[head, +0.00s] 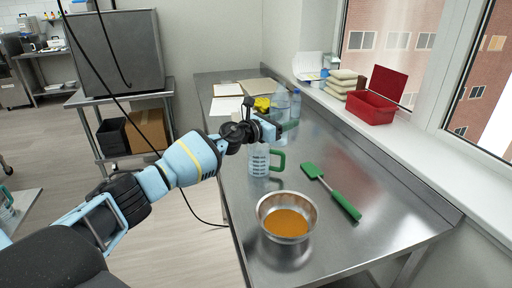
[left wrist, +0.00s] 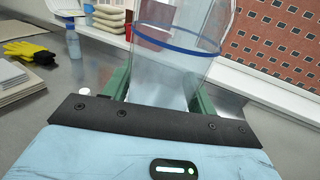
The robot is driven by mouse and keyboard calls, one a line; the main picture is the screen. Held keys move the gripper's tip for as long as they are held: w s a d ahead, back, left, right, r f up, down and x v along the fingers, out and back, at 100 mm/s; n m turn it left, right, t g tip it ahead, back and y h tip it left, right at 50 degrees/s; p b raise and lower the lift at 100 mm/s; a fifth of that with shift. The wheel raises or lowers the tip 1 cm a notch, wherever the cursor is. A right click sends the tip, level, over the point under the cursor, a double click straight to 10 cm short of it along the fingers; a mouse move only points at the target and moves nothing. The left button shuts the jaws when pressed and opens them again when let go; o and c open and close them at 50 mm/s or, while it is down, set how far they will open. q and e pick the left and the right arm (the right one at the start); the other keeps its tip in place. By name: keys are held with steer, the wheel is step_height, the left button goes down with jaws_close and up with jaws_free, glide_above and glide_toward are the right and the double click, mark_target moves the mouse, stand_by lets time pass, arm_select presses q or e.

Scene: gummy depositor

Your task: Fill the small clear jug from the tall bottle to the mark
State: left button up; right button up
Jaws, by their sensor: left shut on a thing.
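My right gripper is not in view.
A steel bowl of orange contents (head: 287,222) stands nearer me, with a green spatula (head: 330,188) to its right. A bluish bottle (head: 295,104), yellow gloves (head: 262,104) and papers (head: 226,105) are farther back. A red box (head: 370,107) sits on the sill. The bench's right side is mostly clear.

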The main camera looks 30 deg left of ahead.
arm_select(q)
steer(key=s+d, duration=0.3)
steer(key=s, duration=0.4)
steer(key=shift+d, duration=0.3)
stand_by(0.5)
